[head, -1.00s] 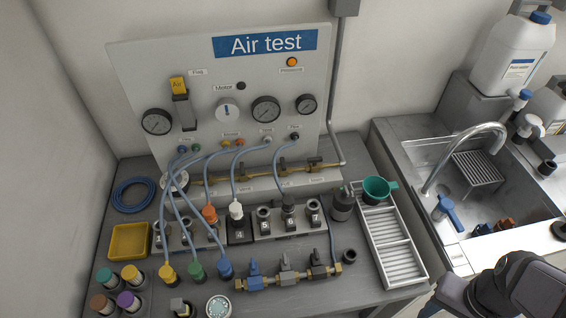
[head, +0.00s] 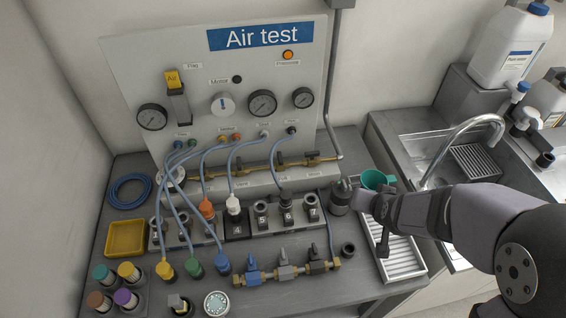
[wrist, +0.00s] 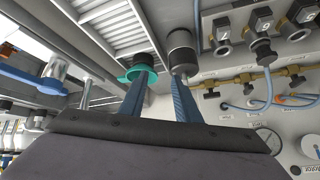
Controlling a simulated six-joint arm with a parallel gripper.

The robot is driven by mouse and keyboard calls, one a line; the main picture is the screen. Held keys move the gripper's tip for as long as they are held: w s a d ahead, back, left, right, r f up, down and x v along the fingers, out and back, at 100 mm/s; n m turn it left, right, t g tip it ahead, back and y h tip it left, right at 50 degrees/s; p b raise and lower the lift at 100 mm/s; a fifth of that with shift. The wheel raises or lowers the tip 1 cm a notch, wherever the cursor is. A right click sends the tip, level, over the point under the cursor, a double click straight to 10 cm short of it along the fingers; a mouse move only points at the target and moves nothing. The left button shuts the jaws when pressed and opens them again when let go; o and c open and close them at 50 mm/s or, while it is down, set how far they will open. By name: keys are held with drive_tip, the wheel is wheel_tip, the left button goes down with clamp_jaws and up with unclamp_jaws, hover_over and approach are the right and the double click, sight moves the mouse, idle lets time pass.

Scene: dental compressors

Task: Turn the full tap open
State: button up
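A brass pipe (head: 255,173) with several small taps runs along the foot of the Air test panel. Its labels are too small to read, so I cannot tell which tap is the full one. The rightmost tap (head: 313,158) on this pipe has a dark handle. The pipe also shows upside down at the right of the wrist view (wrist: 262,82). My gripper (head: 366,200) is over the rack near the teal cup, to the right of the pipe. In the wrist view its two blue fingers (wrist: 158,84) stand apart, with nothing held between them.
The teal cup (head: 377,179) and a dark cylinder (head: 340,197) stand close to my fingers. A second row of blue, grey and black taps (head: 286,271) lies at the bench front. Blue hoses (head: 230,185) hang before the panel. The sink (head: 425,150) is at right.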

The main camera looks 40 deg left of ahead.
drive_tip(key=a+n+t+y, duration=0.2)
drive_tip(key=a, duration=0.9)
drive_tip(key=n+y+b, duration=0.2)
drive_tip(key=n+y, duration=0.2)
approach(281, 159)
drive_tip(key=shift+t, duration=0.3)
drive_tip(key=shift+s+p+x, duration=0.2)
drive_tip(key=shift+p+x, duration=1.15)
drive_tip(key=shift+x, duration=2.6)
drive_tip(key=shift+a+f, duration=0.1)
drive_tip(key=shift+f, duration=0.05)
clamp_jaws()
